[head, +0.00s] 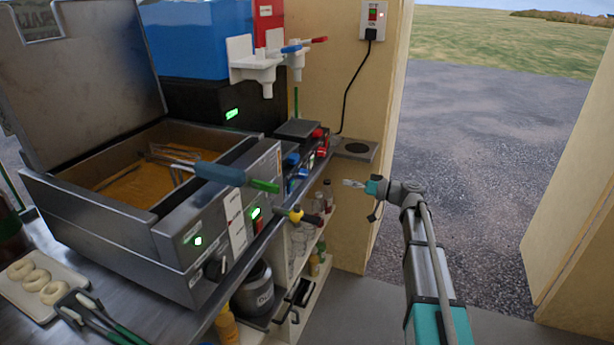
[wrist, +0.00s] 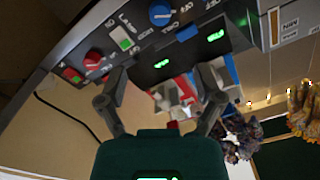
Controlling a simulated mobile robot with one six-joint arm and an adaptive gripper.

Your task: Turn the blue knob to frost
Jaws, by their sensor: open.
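In the head view, small blue knobs (head: 291,159) show on the front of a low machine beyond the fryer. In the wrist view, a round blue knob (wrist: 159,13) sits on the dark panel at the top edge, with white lettering around it. Its setting is too small to read, and I cannot tell which lettering says frost. My gripper (head: 353,184) is open and empty, to the right of the panel and apart from it. In the wrist view, my gripper's fingers (wrist: 162,78) are spread below the blue knob, not touching it.
A red knob (wrist: 93,58) and a green-lit switch (wrist: 122,39) share the panel. The fryer (head: 115,218) with a blue-handled tool fills the left. A shelf with bottles (head: 327,190) is below the counter. A wall socket (head: 374,18) has a hanging cord. Open floor lies right.

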